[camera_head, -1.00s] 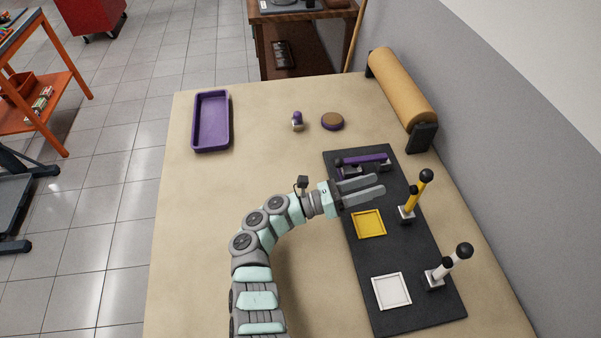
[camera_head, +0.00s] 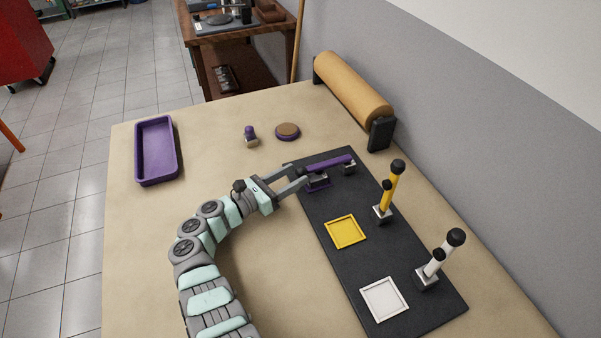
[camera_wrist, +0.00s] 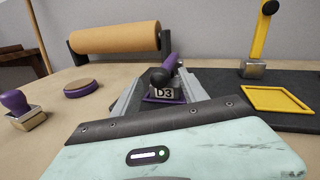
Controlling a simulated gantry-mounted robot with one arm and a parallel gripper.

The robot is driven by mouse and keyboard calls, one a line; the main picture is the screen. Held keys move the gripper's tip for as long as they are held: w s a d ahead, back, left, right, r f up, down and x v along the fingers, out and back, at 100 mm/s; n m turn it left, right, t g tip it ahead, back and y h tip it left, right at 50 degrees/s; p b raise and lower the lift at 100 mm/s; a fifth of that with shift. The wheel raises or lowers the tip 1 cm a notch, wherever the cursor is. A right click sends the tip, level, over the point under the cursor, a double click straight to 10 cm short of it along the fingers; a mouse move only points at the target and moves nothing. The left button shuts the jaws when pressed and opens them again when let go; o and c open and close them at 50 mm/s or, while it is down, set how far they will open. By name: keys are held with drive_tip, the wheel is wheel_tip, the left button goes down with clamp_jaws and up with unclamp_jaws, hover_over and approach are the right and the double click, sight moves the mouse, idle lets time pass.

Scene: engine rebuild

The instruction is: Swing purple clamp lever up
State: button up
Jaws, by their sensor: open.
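The purple clamp lever (camera_head: 330,163) lies low and nearly flat across the far end of the black board, with its pivot block (camera_head: 349,168) at the right. In the wrist view the purple lever (camera_wrist: 173,62) points toward me and ends in a black knob (camera_wrist: 160,77). My gripper (camera_head: 296,175) is open at the lever's left, knob end. In the wrist view the knob shows between the two fingers, with a gap visible to the left finger; contact on the right cannot be told. A purple frame with a "D3" block (camera_wrist: 164,94) sits below the knob.
On the black board (camera_head: 340,275), a yellow lever (camera_head: 392,187) and a white lever (camera_head: 440,258) stand raised beside yellow (camera_head: 345,232) and white (camera_head: 384,299) frames.

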sight(301, 173)
drive_tip(key=shift+x, duration=1.6)
drive_tip(key=shift+c, duration=0.2)
drive_tip(key=shift+s+f, duration=0.1)
clamp_jaws()
drive_tip(key=shift+a, duration=0.1)
